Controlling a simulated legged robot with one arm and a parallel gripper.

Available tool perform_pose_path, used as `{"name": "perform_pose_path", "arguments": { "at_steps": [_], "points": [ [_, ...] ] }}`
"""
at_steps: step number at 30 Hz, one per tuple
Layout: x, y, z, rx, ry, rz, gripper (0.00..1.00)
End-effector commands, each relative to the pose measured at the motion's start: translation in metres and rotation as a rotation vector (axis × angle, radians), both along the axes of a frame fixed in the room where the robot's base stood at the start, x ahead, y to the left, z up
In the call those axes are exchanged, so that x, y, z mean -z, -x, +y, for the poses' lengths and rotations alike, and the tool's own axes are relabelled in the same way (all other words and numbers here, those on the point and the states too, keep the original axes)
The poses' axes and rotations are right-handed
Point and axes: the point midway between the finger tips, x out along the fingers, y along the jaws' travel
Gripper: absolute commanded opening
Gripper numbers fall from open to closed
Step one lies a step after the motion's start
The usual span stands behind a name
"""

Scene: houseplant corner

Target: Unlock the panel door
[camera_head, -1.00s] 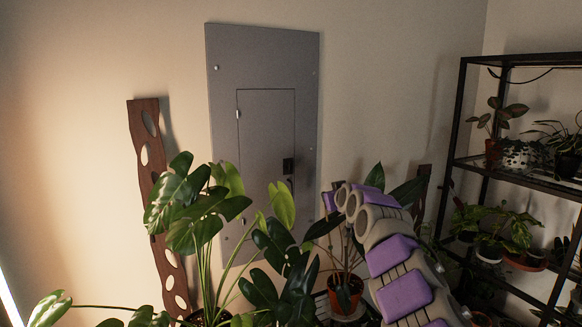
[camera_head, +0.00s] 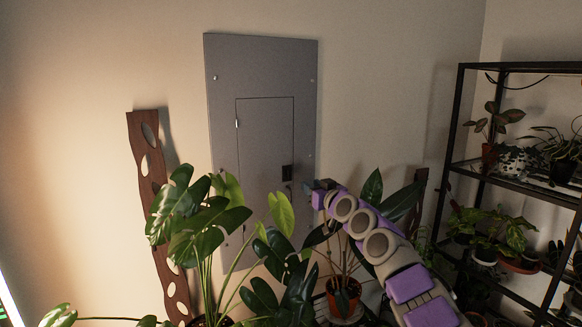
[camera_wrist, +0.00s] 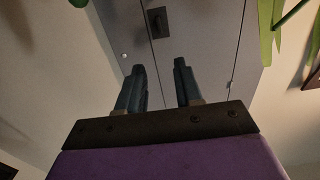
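The grey panel (camera_head: 225,120) is mounted on the wall, with an inner panel door (camera_head: 262,135) that looks closed. A small dark latch (camera_head: 287,172) sits at the door's right edge. In the wrist view the latch (camera_wrist: 158,22) lies beyond the fingertips, roughly in line with the gap between them. My gripper (camera_head: 308,185) is just right of the latch in the head view, in front of the panel's right edge. In the wrist view my gripper (camera_wrist: 159,66) has its two dark fingers apart with nothing between them. It is not touching the latch.
A large leafy plant (camera_head: 205,215) stands in front of the panel's lower left. A potted plant (camera_head: 344,295) is below my arm. A wavy wooden strip (camera_head: 150,180) leans left of the panel. A black shelf (camera_head: 455,160) with plants stands at right. The panel's upper front is clear.

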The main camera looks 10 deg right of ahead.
Motion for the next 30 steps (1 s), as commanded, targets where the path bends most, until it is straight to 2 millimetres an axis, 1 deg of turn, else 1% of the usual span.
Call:
{"name": "perform_pose_path", "arguments": {
  "at_steps": [1, 14, 20, 27, 30],
  "points": [
    [-0.004, -0.004, 0.003, -0.002, -0.004, 0.003, 0.35],
    [0.002, -0.032, 0.015, -0.004, -0.001, 0.003, 0.35],
    [-0.002, -0.044, 0.017, -0.003, -0.002, -0.002, 0.35],
    [0.001, -0.059, 0.023, -0.004, -0.001, 0.003, 0.35],
    [-0.003, -0.065, 0.024, -0.004, -0.002, -0.002, 0.35]
  ]
}}
